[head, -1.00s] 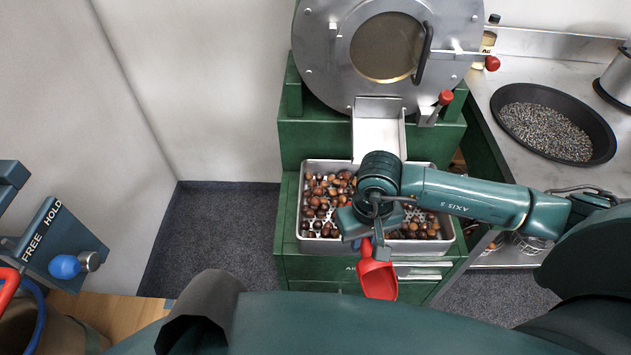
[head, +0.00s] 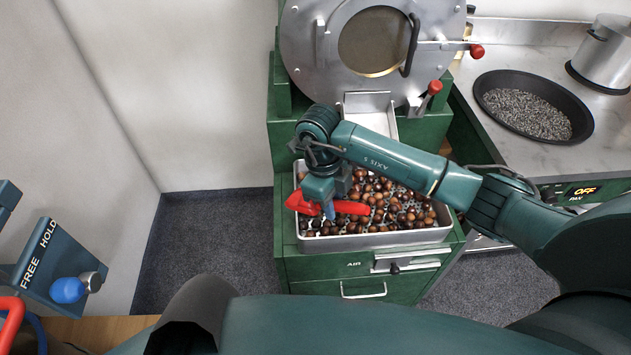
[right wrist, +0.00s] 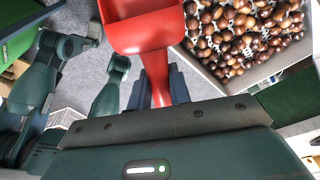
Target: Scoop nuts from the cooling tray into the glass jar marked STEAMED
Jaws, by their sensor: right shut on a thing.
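My right gripper (head: 328,210) is shut on a red scoop (head: 352,207) over the left part of the metal cooling tray (head: 385,240). Brown chestnuts (head: 405,212) lie in the tray, with bare perforated floor showing between some. In the right wrist view, the scoop (right wrist: 145,30) is held by its handle, and the visible part of its bowl looks empty. Nuts (right wrist: 240,35) show there to the right of the scoop, apart from it in the picture. Whether the scoop touches nuts is unclear. My left gripper and the STEAMED jar do not show.
A steel roaster drum (head: 340,75) with a chute (head: 370,118) stands behind the tray. The tray sits on a green cabinet (head: 330,270). A black pan (head: 535,105) of dark grains and a steel pot (head: 605,55) stand on the right counter. A FREE/HOLD panel (head: 50,265) is at left.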

